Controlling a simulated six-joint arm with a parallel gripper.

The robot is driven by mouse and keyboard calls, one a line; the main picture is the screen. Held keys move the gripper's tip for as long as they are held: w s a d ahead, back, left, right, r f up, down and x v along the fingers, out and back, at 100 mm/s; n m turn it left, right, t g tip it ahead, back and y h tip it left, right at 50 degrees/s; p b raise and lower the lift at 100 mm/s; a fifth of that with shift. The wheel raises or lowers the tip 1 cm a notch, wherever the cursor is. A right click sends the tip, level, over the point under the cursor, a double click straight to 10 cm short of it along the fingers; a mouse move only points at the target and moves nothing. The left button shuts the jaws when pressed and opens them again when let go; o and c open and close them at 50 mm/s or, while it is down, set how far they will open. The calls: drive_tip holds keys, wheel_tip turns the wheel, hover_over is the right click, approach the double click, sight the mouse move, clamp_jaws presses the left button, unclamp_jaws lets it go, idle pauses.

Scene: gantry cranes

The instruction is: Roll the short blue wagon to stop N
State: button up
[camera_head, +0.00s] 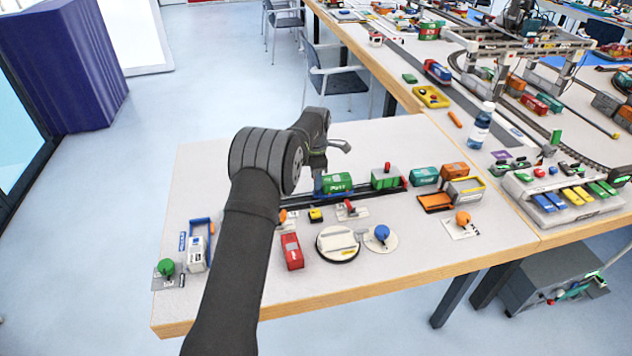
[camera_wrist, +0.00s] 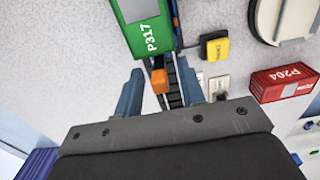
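A green container marked P317 (camera_wrist: 147,30) sits over the dark track and also shows in the head view (camera_head: 338,183). A small blue part (camera_head: 318,187) shows at its left end beside my gripper; I cannot tell whether it is the short blue wagon or a fingertip. In the wrist view my gripper (camera_wrist: 160,92) is open, with its two blue-grey fingers apart on either side of the track (camera_wrist: 174,98). A small orange block (camera_wrist: 160,80) lies between the fingers, seemingly untouched. The wagon body is mostly hidden, and no stop N lettering is readable.
A green wagon (camera_head: 386,179) with a red post stands farther right on the track. A yellow block (camera_wrist: 217,49) and a red container marked P204 (camera_wrist: 284,83) lie near the track. A round tray (camera_head: 338,255) and a blue-knobbed disc (camera_head: 389,242) lie in front.

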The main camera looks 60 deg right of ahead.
drive_tip(key=shift+f, duration=1)
clamp_jaws()
drive_tip(key=shift+s, duration=0.1)
drive_tip(key=shift+s+d, duration=0.5)
drive_tip(key=shift+d, duration=0.05)
unclamp_jaws()
